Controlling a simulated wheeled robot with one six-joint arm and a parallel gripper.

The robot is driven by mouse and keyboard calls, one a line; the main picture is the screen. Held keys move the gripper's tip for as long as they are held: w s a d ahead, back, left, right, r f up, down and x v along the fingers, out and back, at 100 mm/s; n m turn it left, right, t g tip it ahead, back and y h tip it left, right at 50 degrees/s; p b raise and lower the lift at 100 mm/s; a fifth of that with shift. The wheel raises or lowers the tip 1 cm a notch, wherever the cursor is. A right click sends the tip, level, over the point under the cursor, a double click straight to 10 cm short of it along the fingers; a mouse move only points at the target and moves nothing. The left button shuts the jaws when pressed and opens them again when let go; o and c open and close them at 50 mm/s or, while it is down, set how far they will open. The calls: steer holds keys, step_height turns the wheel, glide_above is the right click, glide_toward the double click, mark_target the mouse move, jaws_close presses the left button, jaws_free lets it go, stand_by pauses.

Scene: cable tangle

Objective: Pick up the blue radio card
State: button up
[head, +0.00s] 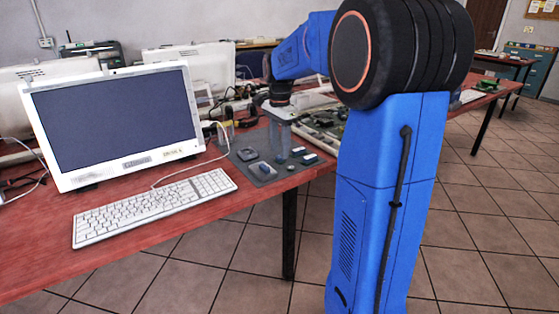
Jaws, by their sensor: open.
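A grey mat (263,182) lies near the front edge of the red table and holds several small parts. A small blue piece (264,168) lies on its front left part, and another small blue piece with a pale edge (309,159) lies on its right part. They are too small to tell which is the blue radio card. My gripper (282,156) points down over the middle of the mat, between these two pieces. It is open, and no part shows held in it. Its fingertips are close to the mat; I cannot tell whether they touch anything.
A dark part (248,154) lies at the mat's left, and a small round dark part (290,167) near its front right. A white keyboard (155,205) and a monitor (113,122) stand left. A tray of circuit boards (325,128) lies behind right. A white cable (190,168) runs near the mat.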

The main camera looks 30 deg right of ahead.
steer(key=shift+f, duration=1.15)
jaws_close()
